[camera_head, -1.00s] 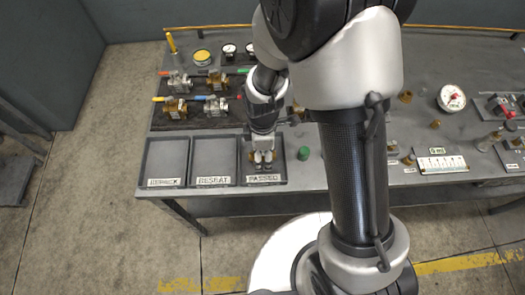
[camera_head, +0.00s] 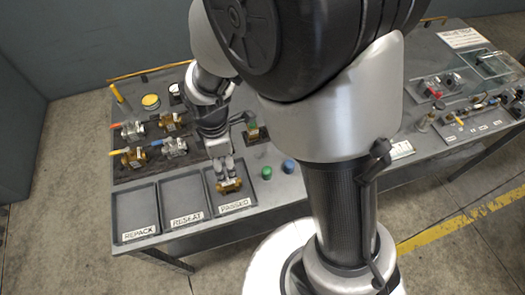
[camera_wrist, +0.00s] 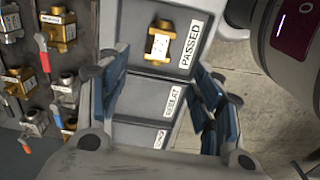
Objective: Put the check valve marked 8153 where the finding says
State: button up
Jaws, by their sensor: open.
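A brass valve (camera_head: 229,185) with a white tag lies in the tray labelled PASSED (camera_head: 248,203). It also shows in the wrist view (camera_wrist: 158,43), where its marking is too small to read. My gripper (camera_head: 221,166) is open and empty above that tray, just behind the valve in the head view. In the wrist view the open fingers (camera_wrist: 162,95) are apart from the valve, which lies beyond them. No written finding is readable.
Trays labelled RESEAT (camera_head: 186,190) and REPACK (camera_head: 136,205) stand empty to the left. A rack with several coloured-handle valves (camera_head: 175,146) is behind them. A green cap (camera_head: 267,172) and a blue cap (camera_head: 289,166) stand right of the trays.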

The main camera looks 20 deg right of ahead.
jog(key=s+d+r+m+t, duration=0.2)
jog(key=s+d+r+m, duration=0.3)
jog(key=r+m, duration=0.3)
jog(key=s+d+r+m+t, duration=0.2)
jog(key=s+d+r+m, duration=0.3)
jog(key=s+r+m, duration=0.3)
jog(key=shift+s+d+r+m+t, duration=0.35)
jog(key=shift+r+m, duration=0.35)
jog(key=shift+r, duration=1.05)
jog(key=shift+w, duration=0.1)
